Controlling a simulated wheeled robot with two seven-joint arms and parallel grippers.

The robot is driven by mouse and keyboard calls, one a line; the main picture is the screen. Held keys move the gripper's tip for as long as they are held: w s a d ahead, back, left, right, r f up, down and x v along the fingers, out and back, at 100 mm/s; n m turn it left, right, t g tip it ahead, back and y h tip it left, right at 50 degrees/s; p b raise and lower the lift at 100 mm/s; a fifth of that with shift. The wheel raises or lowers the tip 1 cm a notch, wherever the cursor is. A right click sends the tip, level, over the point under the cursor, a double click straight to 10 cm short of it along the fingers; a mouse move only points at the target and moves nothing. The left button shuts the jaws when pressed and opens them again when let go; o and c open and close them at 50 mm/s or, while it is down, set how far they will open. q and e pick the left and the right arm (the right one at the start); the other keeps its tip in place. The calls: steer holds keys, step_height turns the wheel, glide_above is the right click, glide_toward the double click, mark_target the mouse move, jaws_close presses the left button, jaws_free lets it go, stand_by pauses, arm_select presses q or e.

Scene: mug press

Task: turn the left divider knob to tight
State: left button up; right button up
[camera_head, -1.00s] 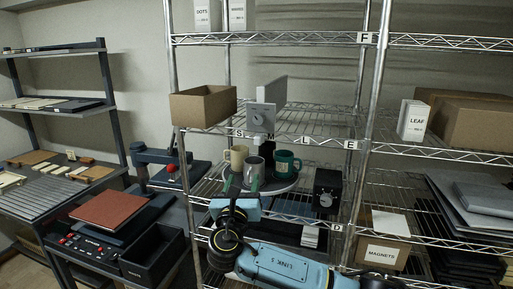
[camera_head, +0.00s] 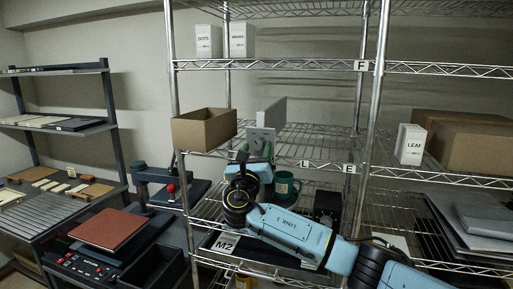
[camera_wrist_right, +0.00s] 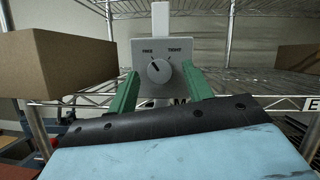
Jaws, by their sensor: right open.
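The left divider (camera_head: 271,112) is an upright grey plate on the middle wire shelf, with a grey knob box at its front. In the right wrist view the knob box (camera_wrist_right: 178,48) carries the labels FREE and TIGHT. Its round grey knob (camera_wrist_right: 158,71) has a dark pointer aimed up-left, toward FREE. My right gripper (camera_wrist_right: 160,73) is open, its green fingers on either side of the knob with gaps. I cannot tell how far the tips reach along the knob. In the head view my right gripper (camera_head: 256,155) partly covers the knob box. My left gripper is not in view.
An open cardboard box (camera_head: 204,129) stands close left of the divider; it also shows in the wrist view (camera_wrist_right: 60,72). A metal post (camera_head: 369,120) rises farther right.

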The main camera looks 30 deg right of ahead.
steer(key=shift+w+d+r, duration=0.15)
steer(key=shift+w+d, duration=0.1)
steer(key=shift+c, duration=0.4)
steer(key=c, duration=0.9)
steer(key=shift+w+a+f+m+g+h+b, duration=0.15)
steer(key=shift+m+g+h+b, duration=0.2)
steer(key=shift+m+b, duration=0.5)
steer(key=shift+s+d+f+m+g+h+b, duration=0.1)
steer(key=shift+m+g+h+b, duration=0.25)
steer(key=shift+m+b, duration=0.5)
steer(key=m+g+b, duration=0.1)
steer(key=m, duration=0.2)
steer(key=m+g+h+b, duration=0.1)
steer(key=m+g+b, duration=0.1)
steer(key=m, duration=0.2)
steer(key=shift+w+a+h+b, duration=0.15)
steer(key=shift+h+b, duration=0.15)
steer(key=m+g+b, duration=0.1)
steer(key=m, duration=0.1)
steer(key=m+g+b, duration=0.1)
steer(key=m, duration=0.1)
steer(key=shift+r+m, duration=0.2)
steer(key=shift+m, duration=0.2)
steer(key=shift+w+a+r+m+g+b, duration=0.1)
steer(key=shift+m+g+b, duration=0.15)
steer(key=shift+m+g, duration=0.55)
steer(key=shift+r+m+g+b, duration=0.1)
steer(key=shift+m+g+b, duration=0.15)
steer(key=shift+m, duration=1.05)
steer(key=o, duration=1)
